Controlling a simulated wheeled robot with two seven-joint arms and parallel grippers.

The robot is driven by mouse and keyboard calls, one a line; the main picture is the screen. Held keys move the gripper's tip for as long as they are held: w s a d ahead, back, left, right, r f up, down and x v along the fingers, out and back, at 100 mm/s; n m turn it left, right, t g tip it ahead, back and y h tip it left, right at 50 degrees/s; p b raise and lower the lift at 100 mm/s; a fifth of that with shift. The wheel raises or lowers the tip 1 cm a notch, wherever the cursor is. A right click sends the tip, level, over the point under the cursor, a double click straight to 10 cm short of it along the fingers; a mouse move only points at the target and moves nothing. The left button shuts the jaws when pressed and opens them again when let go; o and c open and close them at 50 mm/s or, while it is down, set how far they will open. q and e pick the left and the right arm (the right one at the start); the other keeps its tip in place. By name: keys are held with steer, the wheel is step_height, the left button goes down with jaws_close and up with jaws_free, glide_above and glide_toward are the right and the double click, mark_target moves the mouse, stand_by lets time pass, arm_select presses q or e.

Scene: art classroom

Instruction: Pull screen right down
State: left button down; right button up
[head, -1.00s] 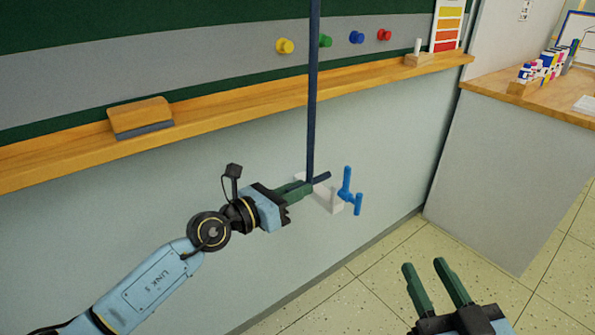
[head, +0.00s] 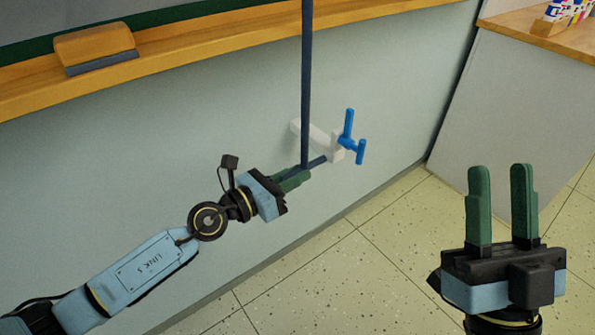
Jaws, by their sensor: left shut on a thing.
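A long dark blue pull strap (head: 306,80) hangs straight down in front of the wall from above the picture. It ends at a short dark crossbar handle (head: 318,162). My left gripper (head: 303,177) is shut on this handle, just below the strap's end, with the handle's right end sticking out of the fingers. The screen itself is out of view. My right gripper (head: 506,185) is open and empty at the lower right, fingers pointing up in the picture, well apart from the strap.
A wooden ledge (head: 215,48) with an eraser (head: 97,48) runs along the wall. A wooden-topped counter (head: 565,40) stands at right. The floor is open.

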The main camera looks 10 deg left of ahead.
arm_select(q)
steer(key=shift+a+f, duration=0.1)
steer(key=shift+a, duration=0.05)
steer(key=c, duration=1.4)
jaws_free()
arm_select(e)
steer(key=shift+a, duration=0.1)
